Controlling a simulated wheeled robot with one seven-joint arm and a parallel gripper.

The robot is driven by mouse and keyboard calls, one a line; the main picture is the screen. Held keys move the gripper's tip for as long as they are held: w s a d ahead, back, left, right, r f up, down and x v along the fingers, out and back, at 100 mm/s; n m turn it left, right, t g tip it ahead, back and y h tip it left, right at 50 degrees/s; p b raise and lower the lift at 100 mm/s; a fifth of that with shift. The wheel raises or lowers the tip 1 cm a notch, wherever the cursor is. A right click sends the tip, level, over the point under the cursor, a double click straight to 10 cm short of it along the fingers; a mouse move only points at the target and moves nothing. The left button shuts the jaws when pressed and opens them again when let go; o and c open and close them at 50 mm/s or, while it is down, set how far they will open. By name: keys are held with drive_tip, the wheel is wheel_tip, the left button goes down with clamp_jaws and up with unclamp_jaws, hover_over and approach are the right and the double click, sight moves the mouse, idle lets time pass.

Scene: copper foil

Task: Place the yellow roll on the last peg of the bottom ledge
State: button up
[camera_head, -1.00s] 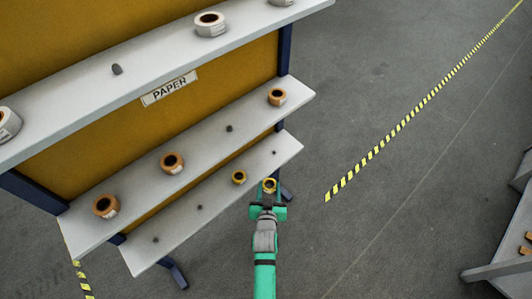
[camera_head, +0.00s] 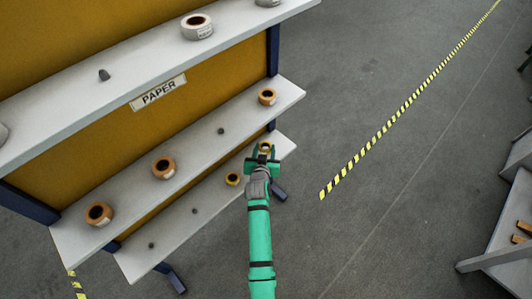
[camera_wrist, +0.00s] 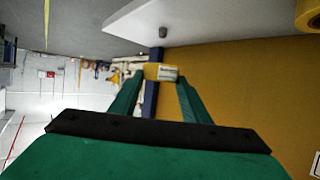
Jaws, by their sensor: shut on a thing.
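My gripper (camera_head: 264,158) is shut on a yellow roll (camera_head: 265,147) at the right end of the bottom ledge (camera_head: 215,203). The held roll also shows between the fingertips in the wrist view (camera_wrist: 160,72), with a pale label on its side. The wrist picture appears upside down. There the last peg (camera_wrist: 163,33) stands bare near the ledge's end, apart from the held roll. In the head view my gripper and the roll hide that peg. Another yellow roll (camera_head: 232,179) sits on the bottom ledge to the left; it shows partly in the wrist view (camera_wrist: 308,15).
Bare pegs (camera_head: 194,211) stand further left on the bottom ledge. The middle ledge (camera_head: 190,149) overhangs behind, with several orange-brown rolls (camera_head: 163,167). The top ledge (camera_head: 130,80) holds white rolls. Open floor (camera_head: 370,200) lies to the right.

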sight(267, 153)
drive_tip(key=w+f, duration=0.1)
drive_tip(key=f, duration=0.1)
drive_tip(key=w+f, duration=0.1)
drive_tip(key=w, duration=0.1)
drive_tip(key=shift+d+f, duration=0.35)
drive_tip(key=shift+d, duration=0.05)
drive_tip(key=shift+f, duration=1.45)
drive_tip(key=shift+f, duration=0.1)
drive_tip(key=o, duration=1.1)
